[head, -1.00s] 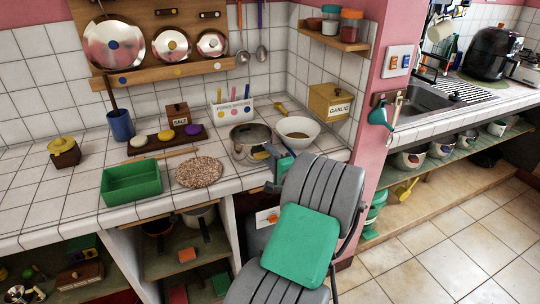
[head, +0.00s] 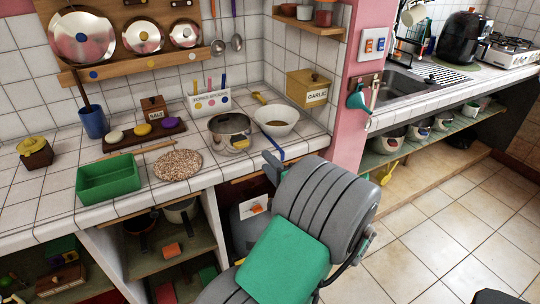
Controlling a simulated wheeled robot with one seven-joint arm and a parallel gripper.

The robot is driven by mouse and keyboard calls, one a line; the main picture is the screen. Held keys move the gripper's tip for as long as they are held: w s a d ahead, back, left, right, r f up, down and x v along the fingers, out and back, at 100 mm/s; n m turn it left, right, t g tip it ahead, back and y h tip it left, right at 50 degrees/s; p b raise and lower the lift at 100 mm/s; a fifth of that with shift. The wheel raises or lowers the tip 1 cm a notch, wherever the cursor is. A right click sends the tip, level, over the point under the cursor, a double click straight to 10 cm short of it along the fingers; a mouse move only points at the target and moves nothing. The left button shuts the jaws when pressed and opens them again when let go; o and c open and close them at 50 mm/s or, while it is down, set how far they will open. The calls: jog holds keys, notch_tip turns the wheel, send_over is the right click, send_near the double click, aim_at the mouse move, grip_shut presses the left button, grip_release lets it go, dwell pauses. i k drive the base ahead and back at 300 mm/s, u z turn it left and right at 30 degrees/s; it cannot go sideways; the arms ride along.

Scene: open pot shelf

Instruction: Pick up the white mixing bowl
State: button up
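The white mixing bowl (head: 282,128) stands upright on the tiled counter, toward its right end, with a brownish patch showing inside it. A steel pot (head: 229,131) is just left of it. My grey arm with a green pad rises in front of the counter, below the bowl. A small grey and blue part at the arm's upper left edge, probably my gripper (head: 274,161), is at the counter's front edge, apart from the bowl. Its fingers are not clear, so I cannot tell whether it is open or shut.
A yellow garlic box (head: 308,90) stands behind the bowl at right, near the pink wall end (head: 349,100). Left of the pot are a round speckled trivet (head: 178,165) and a green tray (head: 108,177). Tiled floor at right is mostly clear.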

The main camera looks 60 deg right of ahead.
aim_at(276, 120)
jog(key=z, duration=1.95)
